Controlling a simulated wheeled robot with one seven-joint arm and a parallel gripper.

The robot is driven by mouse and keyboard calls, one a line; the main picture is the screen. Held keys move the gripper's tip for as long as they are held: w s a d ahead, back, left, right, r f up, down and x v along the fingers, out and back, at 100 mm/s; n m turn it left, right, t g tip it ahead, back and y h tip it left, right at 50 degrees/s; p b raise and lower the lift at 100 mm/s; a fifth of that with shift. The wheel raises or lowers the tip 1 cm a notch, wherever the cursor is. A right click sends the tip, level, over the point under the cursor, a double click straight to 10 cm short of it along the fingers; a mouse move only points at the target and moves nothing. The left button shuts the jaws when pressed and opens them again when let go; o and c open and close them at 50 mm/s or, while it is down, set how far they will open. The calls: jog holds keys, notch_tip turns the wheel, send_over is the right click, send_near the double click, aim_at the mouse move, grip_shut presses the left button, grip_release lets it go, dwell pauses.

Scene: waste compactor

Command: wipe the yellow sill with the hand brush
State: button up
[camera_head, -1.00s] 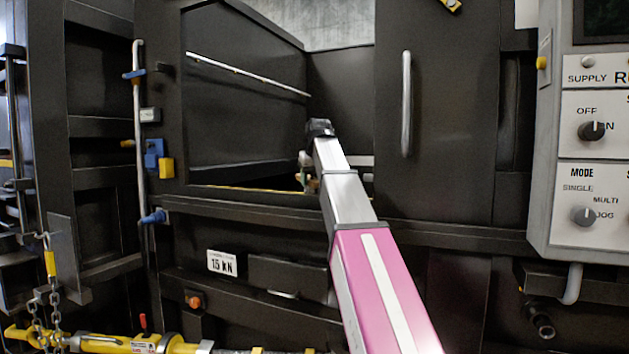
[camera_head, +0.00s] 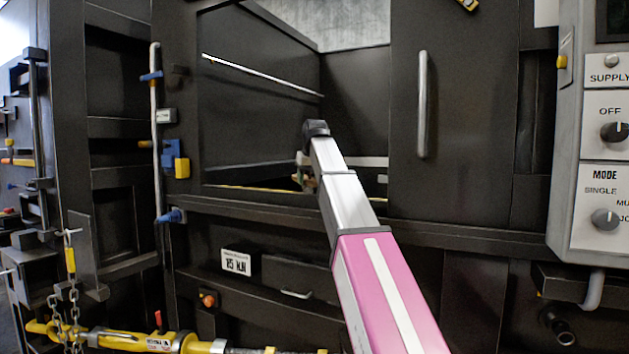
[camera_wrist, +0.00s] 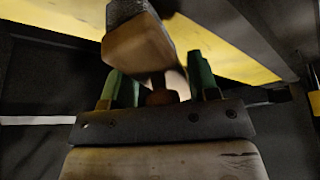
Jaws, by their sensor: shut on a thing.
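The yellow sill (camera_head: 250,187) is a thin strip along the lower edge of the dark opening in the head view. In the wrist view the yellow sill (camera_wrist: 225,45) is a broad slanting band across the top. My gripper (camera_wrist: 158,78) has green fingers shut on the hand brush (camera_wrist: 138,48), a pale wooden piece with a dark grey end. The brush overlaps the sill in the wrist view; I cannot tell whether they touch. In the head view my gripper (camera_head: 303,178) is small at the opening's lower edge, partly hidden behind my arm, and the brush is not clear.
A door with a vertical handle (camera_head: 422,105) stands right of the opening. A control panel (camera_head: 603,150) is at the far right. A pipe with blue and yellow fittings (camera_head: 157,130) runs down the left. A yellow bar (camera_head: 130,340) with a chain lies low at left.

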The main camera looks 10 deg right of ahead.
jog(key=shift+w+a+r, duration=0.1)
jog(key=shift+w+a, duration=1.15)
jog(key=shift+a, duration=0.75)
jog(key=shift+w+a+r, duration=0.15)
jog(key=shift+w+a, duration=1.1)
jog(key=shift+a, duration=0.75)
jog(key=shift+w+a+r, duration=0.1)
jog(key=shift+w+a, duration=1.15)
jog(key=shift+a, duration=0.75)
jog(key=shift+c, duration=0.7)
jog(key=shift+r, duration=0.1)
jog(key=shift+d+r, duration=0.1)
jog(key=shift+r, duration=2.9)
jog(key=shift+c, duration=0.4)
jog(key=shift+w+r, duration=0.1)
jog(key=shift+r, duration=0.05)
notch_tip(320, 180, up, 3)
jog(key=shift+f, duration=0.15)
